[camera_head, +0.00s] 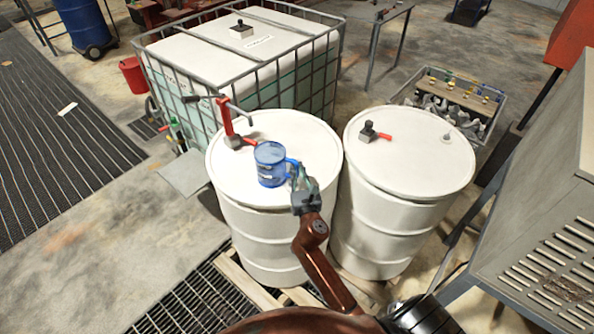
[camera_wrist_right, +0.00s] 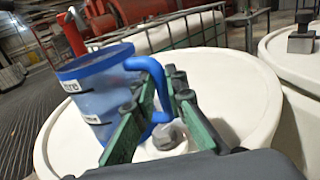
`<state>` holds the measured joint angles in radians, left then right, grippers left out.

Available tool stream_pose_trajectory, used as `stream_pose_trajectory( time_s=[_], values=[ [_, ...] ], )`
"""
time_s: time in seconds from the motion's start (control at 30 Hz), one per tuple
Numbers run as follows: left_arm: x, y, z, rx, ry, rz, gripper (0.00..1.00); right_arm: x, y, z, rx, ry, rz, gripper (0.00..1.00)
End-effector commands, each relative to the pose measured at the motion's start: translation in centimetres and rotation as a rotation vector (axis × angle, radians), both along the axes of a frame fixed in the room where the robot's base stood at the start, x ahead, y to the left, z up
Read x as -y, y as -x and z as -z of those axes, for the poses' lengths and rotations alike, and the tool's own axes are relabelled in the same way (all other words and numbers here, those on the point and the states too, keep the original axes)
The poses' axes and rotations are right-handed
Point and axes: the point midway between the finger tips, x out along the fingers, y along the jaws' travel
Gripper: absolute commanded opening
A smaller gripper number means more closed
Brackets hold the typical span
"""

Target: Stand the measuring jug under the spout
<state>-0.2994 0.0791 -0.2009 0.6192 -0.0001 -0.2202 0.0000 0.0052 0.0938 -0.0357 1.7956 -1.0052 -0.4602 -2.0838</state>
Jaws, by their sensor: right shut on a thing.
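The measuring jug (camera_head: 270,164) is translucent blue with a blue rim and handle. It is upright over the lid of the left white drum (camera_head: 235,185); I cannot tell whether its base touches the lid. My right gripper (camera_head: 300,178) is shut on the jug's handle, on the jug's right side. In the right wrist view the jug (camera_wrist_right: 92,95) is at the left, with the green fingers (camera_wrist_right: 160,90) around its handle. A red hand pump (camera_head: 228,122) with a grey spout arm (camera_head: 238,107) stands on the same drum, behind and left of the jug. My left gripper is out of view.
A second white drum (camera_head: 410,160) stands close at the right, with a small dark fitting and red lever (camera_head: 372,132) on top. A caged white tank (camera_head: 240,60) stands behind. A grey slatted cabinet (camera_head: 545,230) is at the right.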

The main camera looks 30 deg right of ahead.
Motion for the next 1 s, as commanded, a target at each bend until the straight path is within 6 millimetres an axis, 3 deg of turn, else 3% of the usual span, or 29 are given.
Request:
stream_pose_trajectory(
  time_s=[0.17, 0.2, 0.47, 0.8, 1.0],
  values=[
    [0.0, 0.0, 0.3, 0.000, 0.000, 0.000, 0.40, 0.0, 0.0, 0.3, 0.001, -0.001, 0.000, 0.00],
    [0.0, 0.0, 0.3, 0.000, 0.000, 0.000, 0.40, 0.0, 0.0, 0.5, -0.001, -0.001, 0.000, 0.12],
    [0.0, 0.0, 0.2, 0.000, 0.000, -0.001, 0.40, 0.0, 0.0, 0.3, -0.001, -0.001, 0.000, 0.29],
    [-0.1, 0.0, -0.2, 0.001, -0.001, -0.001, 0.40, 0.0, 0.0, -0.3, 0.000, -0.001, 0.000, 0.29],
    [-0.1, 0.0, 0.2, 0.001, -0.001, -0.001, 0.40, -1.0, 3.1, 0.1, -0.002, -0.002, 0.000, 0.29]
  ],
)
